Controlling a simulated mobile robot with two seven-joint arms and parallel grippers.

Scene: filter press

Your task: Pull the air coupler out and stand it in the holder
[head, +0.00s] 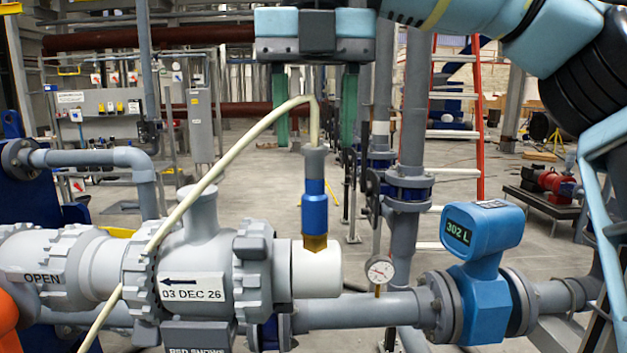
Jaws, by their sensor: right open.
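The air coupler (315,208) is upright, with a grey top, blue sleeve and brass lower end. Its brass end meets the top of the white pipe end (318,272) at the right of the valve body; how deep it sits cannot be told. A cream hose (232,150) rises from its top, bends over and runs down to the lower left. My right gripper (315,110) is above the coupler, pointing down. Its green fingers are open, one each side of the hose's upper bend, apart from the coupler. I cannot make out the holder. My left gripper is not in view.
The large grey valve body (205,245) fills the lower left. A pressure gauge (380,270) and a blue flow meter (483,260) stand right of the coupler. Vertical grey pipes (413,120) rise behind. A red ladder (480,120) stands farther back.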

